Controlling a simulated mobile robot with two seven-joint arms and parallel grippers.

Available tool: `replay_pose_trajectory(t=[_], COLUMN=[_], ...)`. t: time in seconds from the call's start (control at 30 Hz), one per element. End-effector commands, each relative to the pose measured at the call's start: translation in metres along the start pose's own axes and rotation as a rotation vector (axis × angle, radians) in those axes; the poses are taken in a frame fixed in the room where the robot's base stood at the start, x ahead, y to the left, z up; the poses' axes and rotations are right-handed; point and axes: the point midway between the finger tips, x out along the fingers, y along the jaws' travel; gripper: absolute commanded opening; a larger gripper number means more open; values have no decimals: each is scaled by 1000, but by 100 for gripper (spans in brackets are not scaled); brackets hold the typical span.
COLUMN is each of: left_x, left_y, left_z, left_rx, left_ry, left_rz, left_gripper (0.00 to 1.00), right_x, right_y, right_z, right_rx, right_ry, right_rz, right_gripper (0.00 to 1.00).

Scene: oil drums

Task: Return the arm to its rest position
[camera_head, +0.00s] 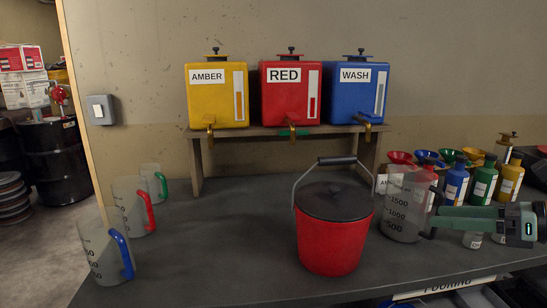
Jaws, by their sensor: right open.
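My right gripper (440,218) comes in from the right edge, low over the table's right side. Its grey-green fingers point left and are open. The fingertips are beside the dark handle of a clear measuring jug (398,222) that stands upright on the table. From this view I cannot tell whether the fingers touch the handle. My left gripper is not in view.
A red lidded bucket (328,240) stands left of the jug. Several bottles (484,182) and funnels crowd behind my right gripper. Amber (208,105), red (278,100) and blue (343,98) tanks sit on a shelf. Jugs with coloured handles stand at left. The table's centre-left is clear.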

Motion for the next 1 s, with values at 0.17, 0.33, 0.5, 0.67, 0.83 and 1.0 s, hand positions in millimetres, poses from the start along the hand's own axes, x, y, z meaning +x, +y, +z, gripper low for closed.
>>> replay_pose_trajectory(t=[0.17, 0.33, 0.5, 0.67, 0.83, 1.0], left_x=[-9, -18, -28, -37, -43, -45], left_y=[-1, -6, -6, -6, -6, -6], left_z=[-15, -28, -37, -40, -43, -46], left_rx=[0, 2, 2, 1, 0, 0], left_ry=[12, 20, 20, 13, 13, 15], left_rz=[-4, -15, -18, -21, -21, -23], left_gripper=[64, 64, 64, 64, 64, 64], right_x=[51, 84, 104, 108, 103, 99], right_y=[26, 36, 44, 84, 151, 200], right_z=[-32, -80, -180, -294, -382, -422], right_rx=[436, 1024, 1785, 2422, 2887, -2850], right_ry=[-198, -410, -623, -760, -834, 783], right_rz=[161, 229, 137, -91, -366, 505], right_gripper=[69, 69, 69, 69, 69, 69])
